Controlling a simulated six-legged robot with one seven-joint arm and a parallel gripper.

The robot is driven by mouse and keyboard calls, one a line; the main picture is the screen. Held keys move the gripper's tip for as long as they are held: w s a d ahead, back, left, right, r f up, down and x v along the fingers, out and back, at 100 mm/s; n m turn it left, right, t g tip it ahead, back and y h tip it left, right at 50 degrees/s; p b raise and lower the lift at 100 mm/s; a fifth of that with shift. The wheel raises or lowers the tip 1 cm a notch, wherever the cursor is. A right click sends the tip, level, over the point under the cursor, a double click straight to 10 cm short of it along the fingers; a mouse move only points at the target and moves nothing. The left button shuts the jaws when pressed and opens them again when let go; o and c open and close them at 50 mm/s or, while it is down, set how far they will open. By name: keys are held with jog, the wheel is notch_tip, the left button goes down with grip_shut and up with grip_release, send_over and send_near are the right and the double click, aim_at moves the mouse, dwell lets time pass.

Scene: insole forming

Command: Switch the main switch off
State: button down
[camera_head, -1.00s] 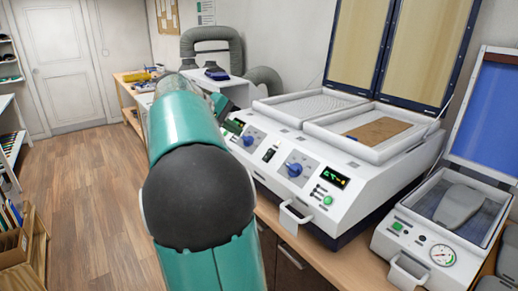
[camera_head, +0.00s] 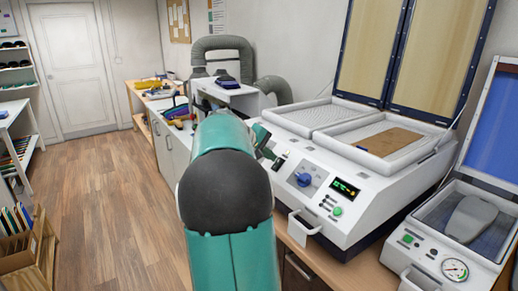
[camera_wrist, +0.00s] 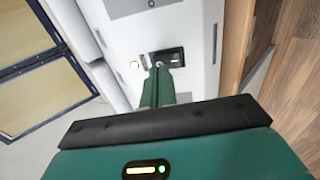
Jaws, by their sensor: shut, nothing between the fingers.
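The heating press (camera_head: 345,205) is white, with two tray sections and raised lids, on the bench at the right. Its small black main switch (camera_head: 279,162) shows on the front panel, left of the blue knob (camera_head: 304,180). My green gripper (camera_head: 266,145) is just left of the switch and partly hidden behind my arm. In the wrist view my gripper (camera_wrist: 158,68) is shut and empty, its tips at the near edge of a dark rectangular panel part (camera_wrist: 172,56). I cannot tell whether they touch it or which way the switch is set.
A lit display (camera_head: 344,188) and green button (camera_head: 337,211) lie right of the knob. A front handle (camera_head: 304,223) sticks out below. A smaller press with a gauge (camera_head: 455,269) stands at the right. The wooden floor (camera_head: 110,215) at left is open.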

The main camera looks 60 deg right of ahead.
jog(key=shift+x, duration=0.85)
jog(key=shift+s+d+f, duration=0.15)
jog(key=shift+d, duration=0.1)
jog(key=shift+d+r, duration=0.15)
jog(key=shift+r, duration=0.6)
jog(key=shift+r, duration=0.1)
